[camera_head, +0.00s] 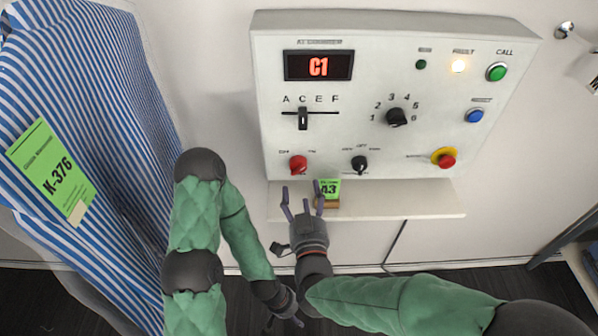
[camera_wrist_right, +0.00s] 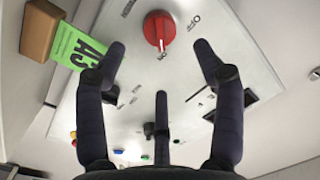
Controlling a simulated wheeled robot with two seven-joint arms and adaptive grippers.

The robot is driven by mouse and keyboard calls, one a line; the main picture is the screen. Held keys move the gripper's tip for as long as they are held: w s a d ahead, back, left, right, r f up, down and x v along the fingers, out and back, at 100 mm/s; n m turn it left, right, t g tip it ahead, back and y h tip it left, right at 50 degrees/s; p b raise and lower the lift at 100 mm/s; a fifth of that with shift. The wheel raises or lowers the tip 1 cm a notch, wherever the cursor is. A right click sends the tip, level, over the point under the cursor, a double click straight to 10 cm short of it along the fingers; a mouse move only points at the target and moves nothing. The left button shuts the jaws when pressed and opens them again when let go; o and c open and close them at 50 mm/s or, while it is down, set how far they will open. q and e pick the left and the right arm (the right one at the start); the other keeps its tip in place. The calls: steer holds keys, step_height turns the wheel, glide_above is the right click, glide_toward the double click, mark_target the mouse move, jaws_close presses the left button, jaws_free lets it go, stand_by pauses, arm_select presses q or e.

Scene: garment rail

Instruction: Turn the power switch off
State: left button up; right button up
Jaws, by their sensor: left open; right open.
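My right gripper (camera_head: 302,198) is open and empty just below the knob. In the right wrist view its fingers (camera_wrist_right: 160,60) are spread apart, and the knob is beyond their tips, not touched. My left gripper (camera_head: 285,318) is open, low in the head view, away from the panel.
A small brown box with a green tag (camera_head: 328,188) sits on the shelf (camera_head: 400,200) beside my right gripper. A black knob (camera_head: 359,164), a slider (camera_head: 303,118) and a red-and-yellow button (camera_head: 445,159) share the panel. A striped garment (camera_head: 95,110) hangs at left.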

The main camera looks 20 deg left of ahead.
mark_target(299, 172)
steer(key=b+x, duration=0.1)
steer(key=x, duration=0.7)
steer(key=shift+w+a+b, duration=0.1)
steer(key=shift+w+b, duration=0.05)
steer(key=shift+b, duration=0.25)
steer(key=shift+c, duration=0.3)
steer(key=c, duration=1.1)
